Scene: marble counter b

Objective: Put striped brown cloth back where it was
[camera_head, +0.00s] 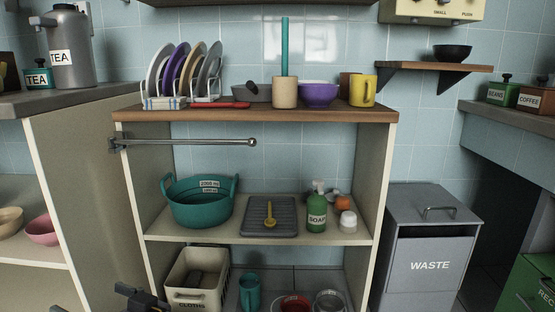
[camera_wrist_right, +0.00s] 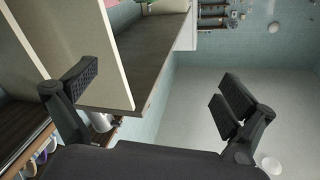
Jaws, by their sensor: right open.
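No cloth shows clearly as striped brown. A small striped white, blue and yellow item (camera_head: 163,103) lies at the front left of the dish rack on the counter top. A cream bin (camera_head: 198,298) labelled CLOTHS stands on the bottom shelf with a dark item (camera_head: 195,279) inside; I cannot tell what it is. A metal rail (camera_head: 190,142) under the counter top is bare. My left gripper (camera_head: 140,297) shows partly at the bottom edge, left of the bin; its jaws are unclear. My right gripper (camera_wrist_right: 158,95) is open and empty in the wrist view.
The middle shelf holds a teal tub (camera_head: 200,206), a grey tray (camera_head: 270,217) with a yellow spoon, and a green soap bottle (camera_head: 316,212). A teal mug (camera_head: 250,291) stands right of the bin. A grey waste bin (camera_head: 430,262) stands right of the shelf unit.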

